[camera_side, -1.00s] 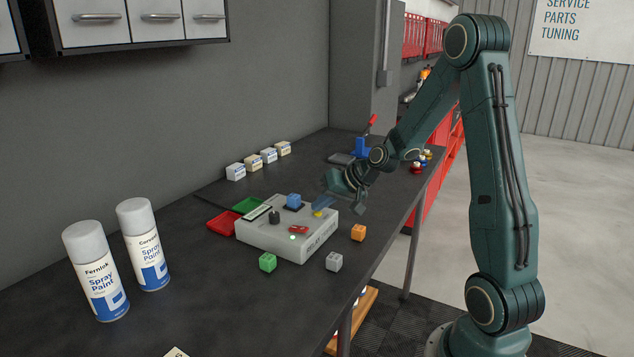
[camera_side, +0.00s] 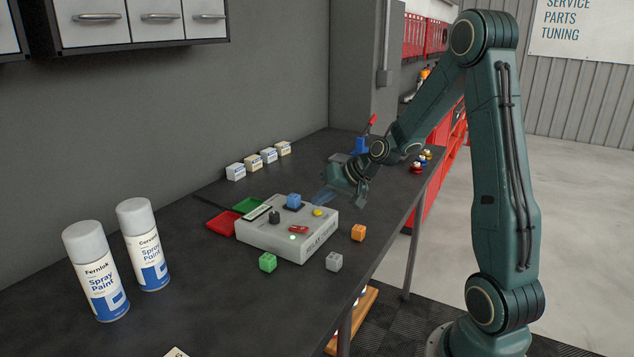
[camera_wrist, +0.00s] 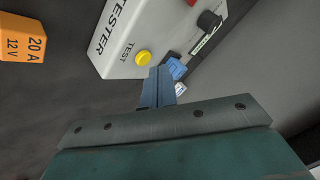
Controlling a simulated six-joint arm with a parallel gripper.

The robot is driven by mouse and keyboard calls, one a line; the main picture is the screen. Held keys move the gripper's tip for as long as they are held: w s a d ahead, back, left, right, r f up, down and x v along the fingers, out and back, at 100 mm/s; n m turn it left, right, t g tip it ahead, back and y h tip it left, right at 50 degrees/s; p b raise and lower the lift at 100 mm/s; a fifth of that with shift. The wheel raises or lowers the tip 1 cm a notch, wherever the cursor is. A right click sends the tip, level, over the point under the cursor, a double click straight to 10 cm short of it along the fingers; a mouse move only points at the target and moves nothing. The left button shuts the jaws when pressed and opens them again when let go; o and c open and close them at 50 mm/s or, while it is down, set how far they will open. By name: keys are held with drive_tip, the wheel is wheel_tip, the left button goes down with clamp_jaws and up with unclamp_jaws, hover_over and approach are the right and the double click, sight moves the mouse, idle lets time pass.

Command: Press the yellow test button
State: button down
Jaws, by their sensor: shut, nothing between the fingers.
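The yellow test button (camera_side: 318,211) sits on the top of the grey relay tester (camera_side: 278,236), near its right end. In the wrist view the yellow button (camera_wrist: 143,58) is fully visible beside the word TEST. My gripper (camera_side: 321,198) is shut and empty, with its blue fingers together. It is above and behind the button in the side view, apart from it. In the wrist view the fingertips (camera_wrist: 161,70) show just right of the button and below it in the picture. A blue relay (camera_side: 294,200) sits on the tester.
The tester also carries a black knob (camera_side: 274,217) and a red switch (camera_side: 298,230). An orange cube (camera_side: 358,232), a grey cube (camera_side: 334,261) and a green cube (camera_side: 267,262) lie around it. Red (camera_side: 222,223) and green (camera_side: 247,205) trays lie behind. Spray cans (camera_side: 143,244) stand at left.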

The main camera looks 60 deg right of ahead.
idle(0.3)
wheel_tip(320, 180, up, 5)
idle(0.8)
idle(0.5)
drive_tip(key=s+a+r+n+g, duration=0.1)
drive_tip(key=s+a+r+n, duration=0.1)
drive_tip(key=s+a+r, duration=0.3)
drive_tip(key=s+a+n+g, duration=0.1)
drive_tip(key=s+a+n, duration=0.1)
drive_tip(key=a, duration=0.6)
drive_tip(key=s+a+r+n, duration=0.1)
drive_tip(key=s+a+n, duration=0.1)
drive_tip(key=s, duration=0.6)
drive_tip(key=s+a+n+g+h, duration=0.1)
drive_tip(key=s+a, duration=0.3)
drive_tip(key=s, duration=0.4)
drive_tip(key=shift+s+a+r+n+g, duration=0.15)
drive_tip(key=shift+a+r+n+g, duration=0.15)
drive_tip(key=shift+r+n, duration=0.1)
